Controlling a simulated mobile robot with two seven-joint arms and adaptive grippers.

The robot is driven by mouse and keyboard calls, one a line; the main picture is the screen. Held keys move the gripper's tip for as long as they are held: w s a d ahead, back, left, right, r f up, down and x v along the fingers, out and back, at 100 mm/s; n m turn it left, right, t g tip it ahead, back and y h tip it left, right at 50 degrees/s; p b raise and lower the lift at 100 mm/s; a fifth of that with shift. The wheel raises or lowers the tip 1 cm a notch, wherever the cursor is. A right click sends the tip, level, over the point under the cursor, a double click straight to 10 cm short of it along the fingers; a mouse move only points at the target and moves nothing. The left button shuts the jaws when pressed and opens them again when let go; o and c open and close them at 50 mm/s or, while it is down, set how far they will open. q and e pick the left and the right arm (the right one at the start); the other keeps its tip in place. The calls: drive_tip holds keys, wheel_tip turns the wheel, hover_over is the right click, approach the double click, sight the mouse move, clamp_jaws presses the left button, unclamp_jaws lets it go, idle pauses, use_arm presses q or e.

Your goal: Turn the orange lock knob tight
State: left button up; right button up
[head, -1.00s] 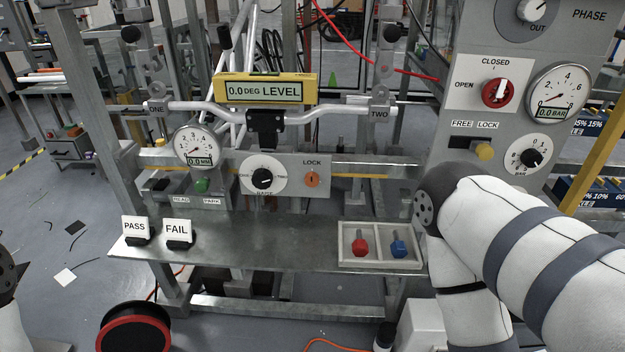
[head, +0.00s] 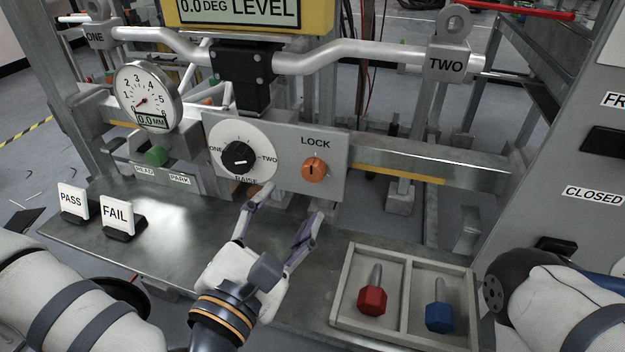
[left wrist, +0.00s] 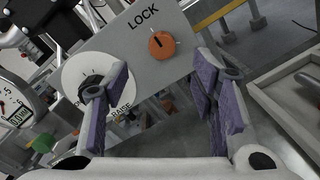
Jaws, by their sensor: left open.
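The orange lock knob (head: 315,169) sits on a grey panel (head: 330,196) under the word LOCK, with a dark mark pointing up. My left gripper (head: 288,200) is open and empty, below and in front of the panel, with its fingertips short of the knob. In the left wrist view the orange knob (left wrist: 161,44) shows beyond the gap between the purple-padded fingers (left wrist: 165,100), apart from both. My right gripper is not in view; only part of my right arm shows at the lower right.
A black selector knob (head: 238,156) on a white dial is left of the lock knob. A tray (head: 340,300) with a red bolt (head: 372,299) and a blue bolt (head: 439,312) lies at right. PASS (head: 73,200) and FAIL (head: 118,214) signs stand at left. The shelf between is clear.

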sight(311, 175)
use_arm(q)
drive_tip(key=x, duration=0.8)
drive_tip(key=c, duration=1.1)
